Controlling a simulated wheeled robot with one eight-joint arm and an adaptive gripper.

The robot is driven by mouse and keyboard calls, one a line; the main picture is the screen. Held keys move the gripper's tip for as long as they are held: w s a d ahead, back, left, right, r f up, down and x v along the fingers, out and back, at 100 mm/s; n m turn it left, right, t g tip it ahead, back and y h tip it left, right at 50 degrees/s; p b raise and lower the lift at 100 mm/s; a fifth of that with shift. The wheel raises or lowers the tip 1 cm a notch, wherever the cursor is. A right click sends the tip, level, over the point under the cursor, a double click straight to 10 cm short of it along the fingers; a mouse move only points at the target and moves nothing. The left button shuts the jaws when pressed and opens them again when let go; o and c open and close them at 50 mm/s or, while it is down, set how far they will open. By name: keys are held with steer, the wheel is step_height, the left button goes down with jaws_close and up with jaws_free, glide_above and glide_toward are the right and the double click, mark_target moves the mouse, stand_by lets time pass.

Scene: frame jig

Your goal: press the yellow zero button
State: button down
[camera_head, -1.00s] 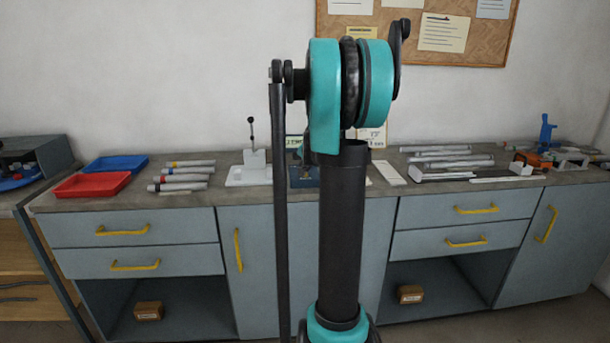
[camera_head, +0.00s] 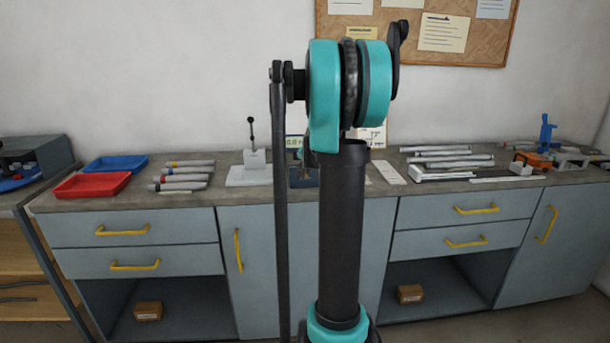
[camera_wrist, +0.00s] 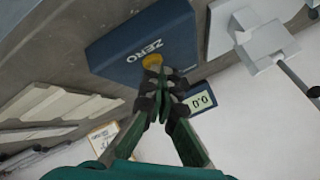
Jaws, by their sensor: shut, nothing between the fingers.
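The yellow zero button (camera_wrist: 152,60) sits on a dark blue box (camera_wrist: 125,42) marked ZERO in the wrist view. My gripper (camera_wrist: 157,72) is shut and empty, with its fingertips right at the button and covering its near edge. I cannot tell whether they touch or press it. A small display (camera_wrist: 201,101) beside the box reads 0.0. In the head view my arm hides the gripper and the button; part of the blue box (camera_head: 303,177) shows on the bench behind the arm.
A white stand with a lever (camera_head: 254,160) is left of the box. Red (camera_head: 92,185) and blue (camera_head: 117,163) trays and several grey tubes (camera_head: 182,178) lie further left. Light bars (camera_head: 447,160) and a blue-and-orange clamp (camera_head: 541,150) lie to the right.

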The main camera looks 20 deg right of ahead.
steer(key=shift+r, duration=0.85)
steer(key=shift+r, duration=2.5)
steer(key=s+a+f+n+g+y, duration=0.1)
steer(key=s+a+f+n, duration=0.2)
steer(key=s+a+f, duration=0.5)
steer(key=s+a+f+n+g, duration=0.1)
steer(key=s+a+f+n, duration=0.2)
steer(key=s+a, duration=0.5)
steer(key=s+a+f+n+g, duration=0.1)
steer(key=s+a+f+n, duration=0.1)
steer(key=s+f, duration=0.4)
steer(key=s+a+f+n+g, duration=0.1)
steer(key=s+a+f+n, duration=0.2)
steer(key=s, duration=1.2)
step_height(320, 180, down, 3)
steer(key=shift+s+r+g+y, duration=0.1)
steer(key=shift+s+g+y, duration=0.1)
steer(key=shift+g+y, duration=0.15)
